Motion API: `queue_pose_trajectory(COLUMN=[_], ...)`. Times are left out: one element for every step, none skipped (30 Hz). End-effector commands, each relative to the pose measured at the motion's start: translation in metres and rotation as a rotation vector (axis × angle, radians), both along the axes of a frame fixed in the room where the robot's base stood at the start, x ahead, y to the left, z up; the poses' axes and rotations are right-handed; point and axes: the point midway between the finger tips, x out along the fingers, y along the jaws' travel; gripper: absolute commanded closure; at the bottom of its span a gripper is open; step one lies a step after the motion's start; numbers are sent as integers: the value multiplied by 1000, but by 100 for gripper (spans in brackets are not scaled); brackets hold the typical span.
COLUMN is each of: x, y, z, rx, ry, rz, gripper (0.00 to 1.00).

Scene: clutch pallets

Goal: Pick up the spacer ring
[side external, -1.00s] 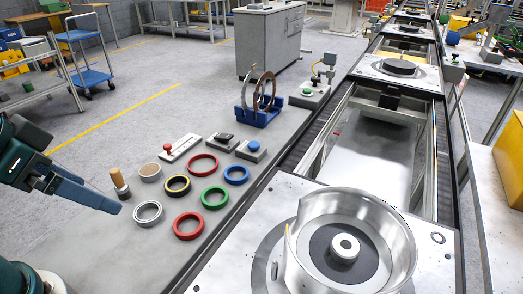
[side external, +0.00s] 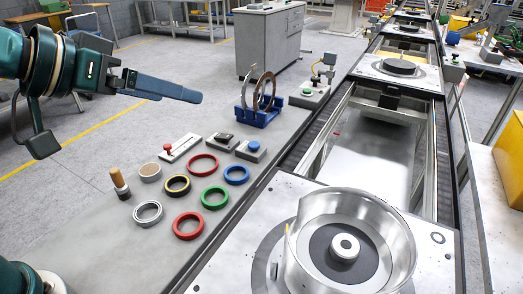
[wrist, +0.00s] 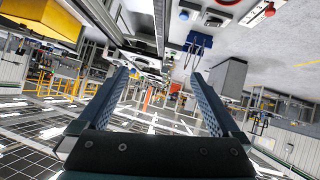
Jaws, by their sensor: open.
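Several rings lie flat on the grey bench in the side external view. They are a silver ring (side external: 148,213), a beige ring (side external: 149,172), a black-and-yellow ring (side external: 177,186), a front red ring (side external: 188,226), a back red ring (side external: 203,164), a green ring (side external: 214,197) and a blue ring (side external: 236,175). I cannot tell which one is the spacer ring. My gripper (side external: 198,97) is raised above and behind the rings, pointing right. In the wrist view my gripper (wrist: 158,76) is open, with nothing between its fingers.
A wooden-handled tool (side external: 118,182) stands left of the rings. A red-knobbed lever plate (side external: 180,148), button boxes and a blue rack (side external: 258,116) holding upright discs lie behind. The conveyor at right carries a pallet with a metal housing (side external: 350,240). Bench space at front left is clear.

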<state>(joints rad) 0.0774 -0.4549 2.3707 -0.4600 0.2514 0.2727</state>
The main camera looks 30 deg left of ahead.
Motion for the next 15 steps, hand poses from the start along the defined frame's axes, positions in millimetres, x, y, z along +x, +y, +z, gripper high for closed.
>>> queue_pose_trajectory(x=[17, 27, 40, 50, 60, 71, 79, 87, 96, 102, 107, 113, 116, 119, 121], y=[-3, -3, -3, -3, -3, -2, -1, 0, 1, 3, 3, 5, 5, 5, 6], z=[0, 1, 0, -2, -5, -11, -16, -23, -33, -42, -51, -65, -76, -87, -103], rx=[-23, -35, -49, -57, -62, -66, -66, -63, -57, -48, -38, -21, -6, 11, 34], ry=[-13, -25, -39, -45, -51, -53, -51, -48, -41, -33, -23, -8, 5, 19, 40], rz=[16, 32, 57, 77, 100, 130, 153, 176, 209, 234, 257, 286, 308, 327, 350], gripper=[0, 0, 0, 0, 0, 0, 0, 0, 0, 0, 0, 0, 0, 0, 0])
